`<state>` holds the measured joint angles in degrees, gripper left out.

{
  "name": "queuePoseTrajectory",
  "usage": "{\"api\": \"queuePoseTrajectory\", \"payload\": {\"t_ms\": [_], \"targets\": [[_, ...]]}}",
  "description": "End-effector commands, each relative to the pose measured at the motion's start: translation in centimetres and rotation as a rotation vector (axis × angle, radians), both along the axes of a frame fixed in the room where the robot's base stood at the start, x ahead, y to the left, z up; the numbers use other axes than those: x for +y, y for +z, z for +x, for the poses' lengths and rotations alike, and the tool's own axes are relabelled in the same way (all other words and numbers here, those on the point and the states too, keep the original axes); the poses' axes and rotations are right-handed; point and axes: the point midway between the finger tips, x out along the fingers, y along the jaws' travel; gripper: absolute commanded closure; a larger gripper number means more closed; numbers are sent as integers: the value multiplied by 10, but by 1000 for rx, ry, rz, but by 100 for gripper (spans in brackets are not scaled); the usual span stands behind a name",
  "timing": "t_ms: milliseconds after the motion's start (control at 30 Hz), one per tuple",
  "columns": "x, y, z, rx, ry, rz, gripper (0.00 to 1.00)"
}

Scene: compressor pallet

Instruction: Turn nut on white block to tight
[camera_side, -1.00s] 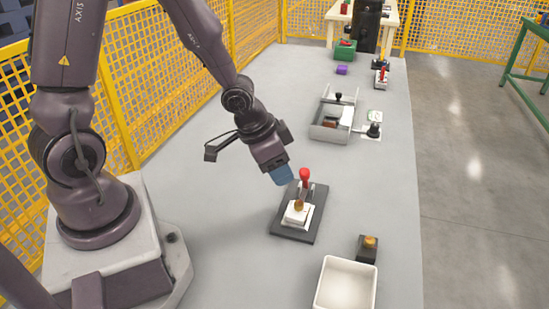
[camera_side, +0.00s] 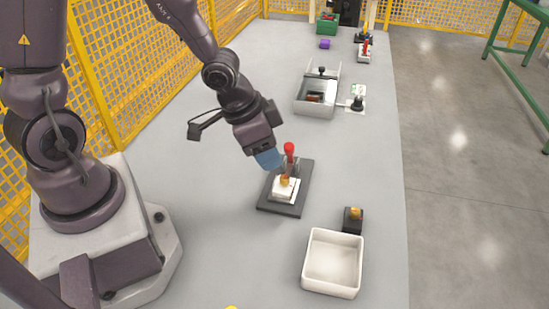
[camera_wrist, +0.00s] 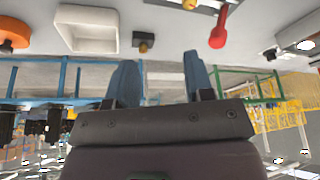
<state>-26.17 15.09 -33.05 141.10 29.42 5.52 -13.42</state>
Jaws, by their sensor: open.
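The white block (camera_side: 286,190) sits on a dark base plate (camera_side: 300,201) at the middle of the side view. A brass-coloured nut (camera_side: 284,181) is on top of it. A red-handled lever (camera_side: 289,149) stands just behind the block. My gripper (camera_side: 268,159) is above and slightly left of the nut, apart from it. In the wrist view my gripper (camera_wrist: 160,58) has two blue fingers spread with nothing between them. The nut (camera_wrist: 189,4) and the red handle (camera_wrist: 218,35) show at the top of that view; the block is partly cut off. How tight the nut is cannot be seen.
A white bin (camera_side: 334,232) and a black block with a brass-coloured top (camera_side: 353,220) stand at the front right. A grey open-topped fixture (camera_side: 316,105) lies farther back. A yellow mesh fence (camera_side: 130,75) runs along the left. The bench between is clear.

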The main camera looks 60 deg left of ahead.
Motion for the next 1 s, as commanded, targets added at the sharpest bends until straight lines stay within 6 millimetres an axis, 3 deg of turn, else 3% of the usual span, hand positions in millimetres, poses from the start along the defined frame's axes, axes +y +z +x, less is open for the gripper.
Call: {"api": "queuePoseTrajectory", "payload": {"t_ms": [33, 200, 467, 667, 767, 900, 1000], "targets": [[-14, -3, -3, 8, -47, 8, 52], [-38, -13, -10, 38, -104, 49, 52], [-50, -20, -14, 63, 13, 103, 52], [-42, -13, -6, 35, 236, 117, 52], [-30, -6, 1, 11, 385, 104, 52], [1, 3, 11, -14, 636, 66, 52], [4, 3, 11, -11, 739, 33, 52]]}}
